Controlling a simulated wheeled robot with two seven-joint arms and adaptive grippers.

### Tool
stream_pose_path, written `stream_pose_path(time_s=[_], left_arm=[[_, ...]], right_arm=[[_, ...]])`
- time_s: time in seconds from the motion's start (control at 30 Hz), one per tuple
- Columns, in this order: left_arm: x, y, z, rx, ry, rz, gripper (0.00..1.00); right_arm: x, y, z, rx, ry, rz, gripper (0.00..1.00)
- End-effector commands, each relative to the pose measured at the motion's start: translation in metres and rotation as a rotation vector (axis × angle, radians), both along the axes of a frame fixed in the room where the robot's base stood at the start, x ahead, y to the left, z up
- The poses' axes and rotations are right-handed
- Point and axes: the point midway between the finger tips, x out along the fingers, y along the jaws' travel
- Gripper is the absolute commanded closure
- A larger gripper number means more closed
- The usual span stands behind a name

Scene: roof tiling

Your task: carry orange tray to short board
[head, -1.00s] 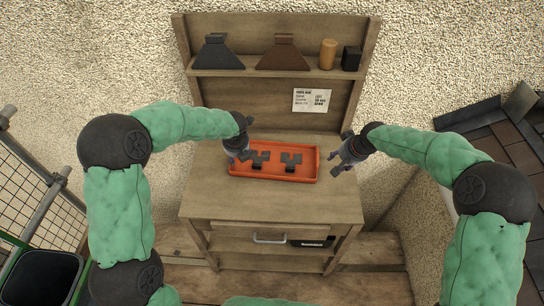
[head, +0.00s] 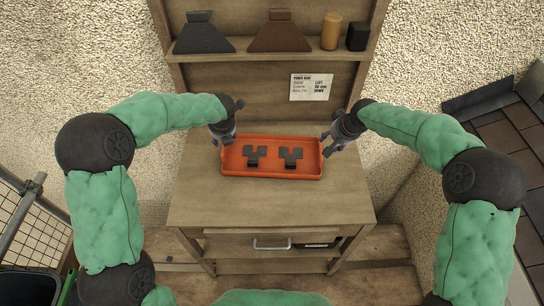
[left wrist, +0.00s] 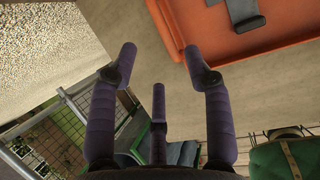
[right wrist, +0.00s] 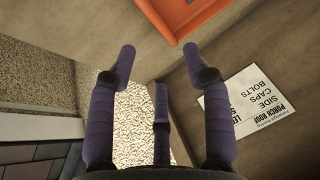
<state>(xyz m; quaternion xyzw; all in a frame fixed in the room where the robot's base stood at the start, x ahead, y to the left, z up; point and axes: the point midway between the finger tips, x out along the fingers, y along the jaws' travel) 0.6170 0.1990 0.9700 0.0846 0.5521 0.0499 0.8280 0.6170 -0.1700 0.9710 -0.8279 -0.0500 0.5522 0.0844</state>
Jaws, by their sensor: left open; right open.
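The orange tray (head: 272,173) lies on the wooden workbench, with two dark grey brackets (head: 256,156) (head: 290,157) in it. My left gripper (head: 223,139) is open and empty at the tray's far left corner. In the left wrist view its fingers (left wrist: 160,52) are spread, and the tray's rim (left wrist: 262,46) is just beyond them. My right gripper (head: 332,143) is open and empty at the tray's far right corner. In the right wrist view its fingers (right wrist: 160,52) stand apart below the tray's edge (right wrist: 190,18). I cannot tell which thing is the short board.
The workbench (head: 270,205) is bare in front of the tray. A shelf (head: 275,55) behind holds a dark hood, a brown hood, a wooden cylinder and a black block. A printed sheet (head: 311,87) hangs on the back panel. A tiled roof (head: 510,140) is at right, mesh fencing at left.

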Motion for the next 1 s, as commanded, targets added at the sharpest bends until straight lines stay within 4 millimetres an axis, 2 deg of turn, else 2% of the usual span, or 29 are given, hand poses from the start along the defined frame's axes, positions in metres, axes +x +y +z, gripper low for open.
stream_pose_path(time_s=[0.17, 0.6, 0.8, 1.0], left_arm=[[0.005, 0.003, -0.014, 0.001, 0.004, 0.0, 0.5], [0.031, 0.015, -0.077, -0.001, 0.003, 0.001, 0.5], [0.039, 0.018, -0.093, 0.0, 0.002, 0.001, 0.5], [0.041, 0.019, -0.098, 0.0, 0.001, 0.0, 0.5]], right_arm=[[0.005, 0.003, -0.014, 0.0, 0.004, 0.0, 0.5], [0.031, 0.015, -0.077, 0.0, 0.003, 0.001, 0.5], [0.039, 0.018, -0.093, 0.0, 0.002, 0.0, 0.5], [0.041, 0.019, -0.098, 0.0, 0.0, 0.0, 0.5]])
